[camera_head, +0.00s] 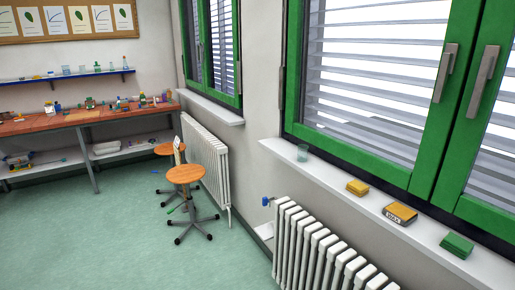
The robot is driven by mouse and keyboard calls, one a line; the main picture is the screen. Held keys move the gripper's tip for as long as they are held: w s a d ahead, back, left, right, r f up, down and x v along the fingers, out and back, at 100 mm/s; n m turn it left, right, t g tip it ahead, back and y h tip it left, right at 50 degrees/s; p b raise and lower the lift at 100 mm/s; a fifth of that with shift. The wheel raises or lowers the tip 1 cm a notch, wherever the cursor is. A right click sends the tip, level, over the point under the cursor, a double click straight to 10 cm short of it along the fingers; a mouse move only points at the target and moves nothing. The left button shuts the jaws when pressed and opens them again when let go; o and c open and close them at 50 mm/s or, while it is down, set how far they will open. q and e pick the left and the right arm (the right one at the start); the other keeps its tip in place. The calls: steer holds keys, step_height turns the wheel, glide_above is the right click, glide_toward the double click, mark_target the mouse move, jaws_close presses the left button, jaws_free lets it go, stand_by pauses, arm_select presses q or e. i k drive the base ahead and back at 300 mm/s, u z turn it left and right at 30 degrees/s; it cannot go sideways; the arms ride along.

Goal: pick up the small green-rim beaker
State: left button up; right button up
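A small clear beaker with a greenish tint (302,153) stands upright at the far left end of the near white windowsill. It is too small to tell whether its rim is green. More small glass vessels (66,70) stand on the blue wall shelf at the back left, too far away to make out rim colours. Neither of my grippers is in view.
The near windowsill (330,178) also holds a yellow block (357,187), a yellow and dark box (400,214) and a green block (457,245). White radiators (318,250) stand below the windows. Orange stools (186,174) stand near a cluttered bench (60,121). The green floor (110,235) is clear at left.

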mark_target(303, 149)
steer(key=z, duration=0.05)
steer(key=i, duration=0.9)
steer(key=z, duration=0.55)
